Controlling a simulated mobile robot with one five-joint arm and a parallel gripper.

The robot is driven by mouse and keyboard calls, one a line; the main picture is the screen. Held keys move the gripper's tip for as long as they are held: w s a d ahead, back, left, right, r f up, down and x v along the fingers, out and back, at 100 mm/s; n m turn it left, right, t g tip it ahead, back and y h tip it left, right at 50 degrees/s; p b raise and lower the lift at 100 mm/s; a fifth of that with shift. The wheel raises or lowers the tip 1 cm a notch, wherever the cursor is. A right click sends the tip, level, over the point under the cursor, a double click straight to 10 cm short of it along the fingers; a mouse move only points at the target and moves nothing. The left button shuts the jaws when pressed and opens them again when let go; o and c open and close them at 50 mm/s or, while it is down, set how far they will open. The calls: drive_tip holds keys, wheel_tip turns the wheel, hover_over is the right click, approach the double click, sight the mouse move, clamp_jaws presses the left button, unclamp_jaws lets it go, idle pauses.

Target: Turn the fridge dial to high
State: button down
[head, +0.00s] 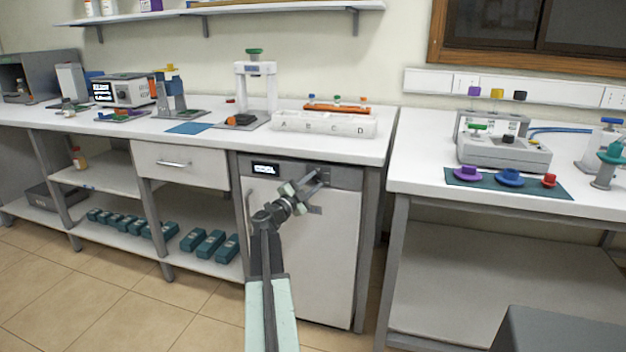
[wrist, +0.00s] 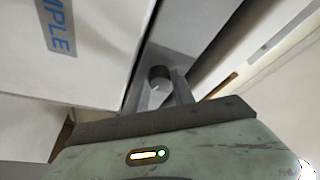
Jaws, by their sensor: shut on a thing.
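The fridge (head: 325,265) is a white under-bench unit with a grey control strip across its top and a small lit display (head: 264,169) at the strip's left. My gripper (head: 318,178) reaches the right part of that strip. In the wrist view, my gripper (wrist: 161,92) has its two fingers on either side of a dark round dial (wrist: 159,74) and is shut on it. The dial's pointer and any setting marks cannot be made out. In the head view the dial is mostly hidden by the fingers.
The white bench (head: 90,122) above the fridge carries a rack lettered A to D (head: 325,125) and several instruments. A second bench (head: 420,180) stands to the right, beyond a narrow gap. A grey block (head: 560,330) is at the lower right. Tiled floor (head: 110,305) is open at the lower left.

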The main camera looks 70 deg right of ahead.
drive_tip(key=shift+r+m+y+p, duration=0.1)
drive_tip(key=shift+m+y+p, duration=0.35)
drive_tip(key=shift+m, duration=0.45)
drive_tip(key=c, duration=1.1)
unclamp_jaws()
drive_tip(key=v, duration=0.8)
drive_tip(key=shift+b, duration=0.4)
